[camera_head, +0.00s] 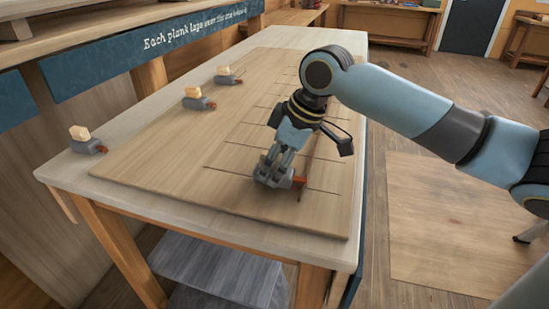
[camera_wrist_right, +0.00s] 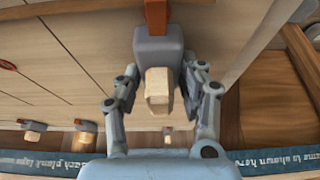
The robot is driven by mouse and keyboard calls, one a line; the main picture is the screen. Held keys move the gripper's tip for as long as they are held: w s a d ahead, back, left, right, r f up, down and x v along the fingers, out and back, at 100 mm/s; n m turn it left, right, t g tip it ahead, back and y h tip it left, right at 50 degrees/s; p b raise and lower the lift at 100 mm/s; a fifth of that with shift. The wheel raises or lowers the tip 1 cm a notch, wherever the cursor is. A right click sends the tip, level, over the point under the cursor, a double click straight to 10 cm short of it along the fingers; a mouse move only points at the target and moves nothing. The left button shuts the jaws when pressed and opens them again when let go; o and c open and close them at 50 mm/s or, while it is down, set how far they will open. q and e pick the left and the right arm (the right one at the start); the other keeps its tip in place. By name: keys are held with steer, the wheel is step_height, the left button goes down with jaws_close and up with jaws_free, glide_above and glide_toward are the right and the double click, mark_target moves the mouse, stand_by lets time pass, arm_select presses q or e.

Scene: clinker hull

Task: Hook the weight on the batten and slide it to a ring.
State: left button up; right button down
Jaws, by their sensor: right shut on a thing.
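My right gripper (camera_head: 275,180) is low over the planked panel (camera_head: 165,150), shut on a grey weight (camera_wrist_right: 158,52). The weight has a pale wooden block (camera_wrist_right: 158,88) on one side and an orange-red hook part (camera_wrist_right: 156,16) on the other; this part also shows at the gripper's right in the head view (camera_head: 299,181). Thin dark lines, perhaps battens, cross the panel. I cannot tell whether the hook touches one. A small red ring-like mark (camera_wrist_right: 8,66) shows at the left of the wrist view. My left gripper is not in view.
Three similar grey weights with wooden blocks stand along the left: near (camera_head: 88,143), middle (camera_head: 197,101) and far (camera_head: 227,77). The pale workbench (camera_head: 60,172) supports the panel. A lettered blue strip (camera_head: 170,40) borders a shelf behind. The panel's near left part is clear.

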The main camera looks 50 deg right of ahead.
mark_target(287, 171)
steer(key=shift+w, duration=0.15)
stand_by(0.5)
steer(key=shift+w+a, duration=0.4)
steer(key=shift+w, duration=0.2)
steer(key=shift+f+p, duration=0.1)
steer(key=shift+p, duration=0.6)
stand_by(1.0)
steer(key=c, duration=0.7)
jaws_free()
steer(key=shift+s, duration=0.1)
steer(key=shift+v, duration=5.95)
